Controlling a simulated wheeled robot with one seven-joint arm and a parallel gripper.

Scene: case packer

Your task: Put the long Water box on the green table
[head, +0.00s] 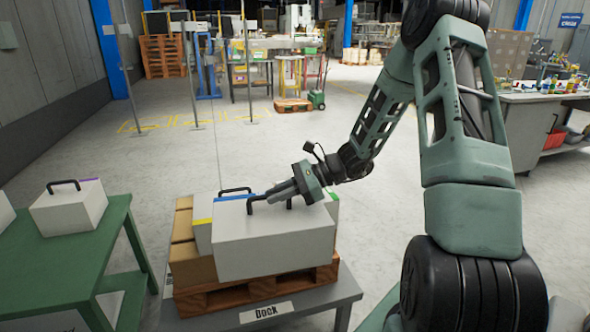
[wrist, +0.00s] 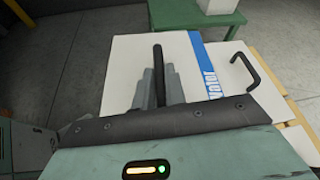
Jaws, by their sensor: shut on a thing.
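The long white Water box (head: 275,245) has a blue stripe on top, and its blue label shows in the wrist view (wrist: 207,80). My gripper (head: 283,192) is shut on the box's black handle, with a finger on each side of it in the wrist view (wrist: 158,88). The box is level over the wooden pallet (head: 240,297) on the Dock table; I cannot tell whether it touches what is below. The green table (head: 75,250) stands to the left and also shows at the top of the wrist view (wrist: 195,24).
A white box with a purple stripe (head: 68,212) stands on the green table, with another at its left edge. The table's front part is bare. A yellow-striped white box (head: 201,235) and brown cartons (head: 185,262) sit beside the Water box. A gap separates the two tables.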

